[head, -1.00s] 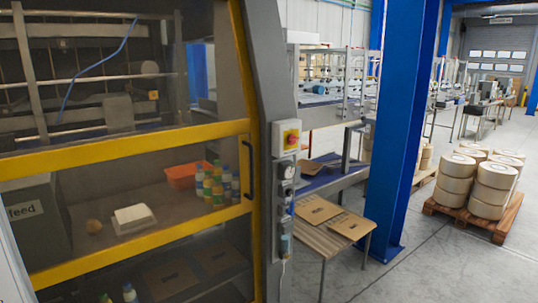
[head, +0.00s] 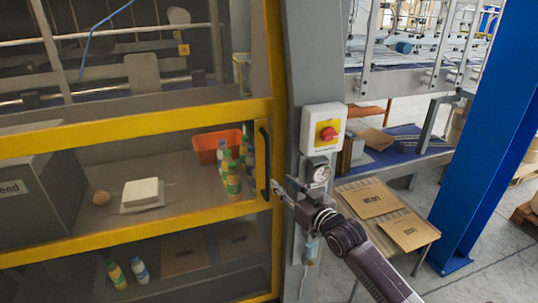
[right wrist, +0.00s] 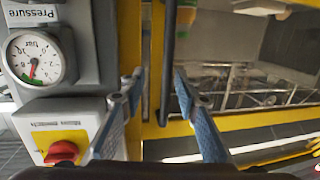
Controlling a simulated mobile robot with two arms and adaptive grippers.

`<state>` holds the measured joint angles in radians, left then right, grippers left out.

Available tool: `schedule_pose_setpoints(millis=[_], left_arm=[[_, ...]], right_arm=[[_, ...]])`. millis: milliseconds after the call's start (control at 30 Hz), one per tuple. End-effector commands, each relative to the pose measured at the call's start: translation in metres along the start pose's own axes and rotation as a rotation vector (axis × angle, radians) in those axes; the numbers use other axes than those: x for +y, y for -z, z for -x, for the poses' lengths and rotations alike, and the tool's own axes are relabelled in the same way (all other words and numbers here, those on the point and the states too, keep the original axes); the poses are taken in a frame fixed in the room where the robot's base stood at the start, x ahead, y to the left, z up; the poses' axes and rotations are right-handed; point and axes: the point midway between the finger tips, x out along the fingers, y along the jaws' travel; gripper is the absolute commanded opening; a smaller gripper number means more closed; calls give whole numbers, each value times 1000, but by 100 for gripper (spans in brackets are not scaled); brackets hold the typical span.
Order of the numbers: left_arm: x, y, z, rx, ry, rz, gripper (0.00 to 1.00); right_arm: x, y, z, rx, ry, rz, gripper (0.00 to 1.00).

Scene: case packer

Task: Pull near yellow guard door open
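The near guard door has a yellow frame (head: 150,132) and a see-through panel. It looks shut against the grey post (head: 297,70). Its dark upright handle (head: 263,160) is at the door's right edge. My right gripper (head: 277,189) is at the handle's lower end, coming in from the lower right. In the right wrist view, the handle (right wrist: 169,50) runs between the two blue-grey fingers of my right gripper (right wrist: 158,90). The fingers are apart, with gaps on both sides of the handle. My left gripper is not in view.
A switch box with a red knob (head: 328,133) and a pressure gauge (head: 317,171) are on the post, close to my right gripper. Behind the panel are bottles (head: 232,178) and an orange bin (head: 212,146). A table with flat cartons (head: 370,199) stands right.

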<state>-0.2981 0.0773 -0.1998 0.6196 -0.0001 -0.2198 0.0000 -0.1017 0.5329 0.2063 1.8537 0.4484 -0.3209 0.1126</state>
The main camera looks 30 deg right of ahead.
Motion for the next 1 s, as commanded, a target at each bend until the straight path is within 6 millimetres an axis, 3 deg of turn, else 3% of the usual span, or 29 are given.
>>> schedule_pose_setpoints(millis=[33, 100, 200, 700, 1000], left_arm=[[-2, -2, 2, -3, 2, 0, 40], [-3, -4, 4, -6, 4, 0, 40], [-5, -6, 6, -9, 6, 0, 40], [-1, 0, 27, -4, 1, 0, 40], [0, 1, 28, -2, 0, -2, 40]], right_arm=[[-3, 24, 2, 33, 11, 3, 29], [-6, 42, 3, 60, 20, 4, 29], [-8, 53, 0, 75, 25, 3, 29], [-9, 57, -65, 75, 25, 2, 29], [-9, 55, -73, 73, 24, 4, 29]])
